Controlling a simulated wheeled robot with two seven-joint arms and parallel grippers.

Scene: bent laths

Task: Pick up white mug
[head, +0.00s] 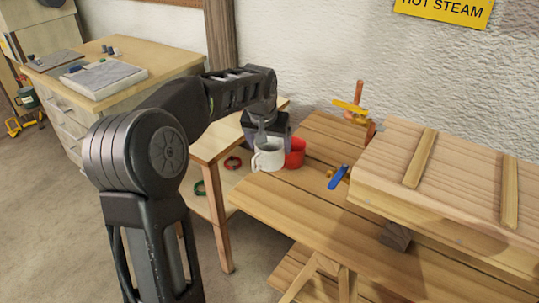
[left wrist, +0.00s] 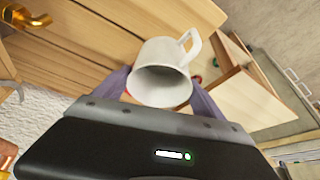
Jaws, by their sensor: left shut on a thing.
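The white mug (head: 268,157) is at the left end of the wooden bench, in front of a red mug (head: 294,152). My left gripper (head: 266,138) reaches down onto it from above and is shut on it. In the left wrist view the white mug (left wrist: 165,72) sits between the two fingers (left wrist: 160,88), its mouth facing the camera and its handle toward the upper right. I cannot tell whether its base touches the bench. My right gripper is not in view.
A wooden box (head: 450,185) fills the right of the bench (head: 290,195). A blue-handled tool (head: 338,178) and an orange clamp (head: 356,105) are near it. A lower side table (head: 215,145) with red and green rings stands left.

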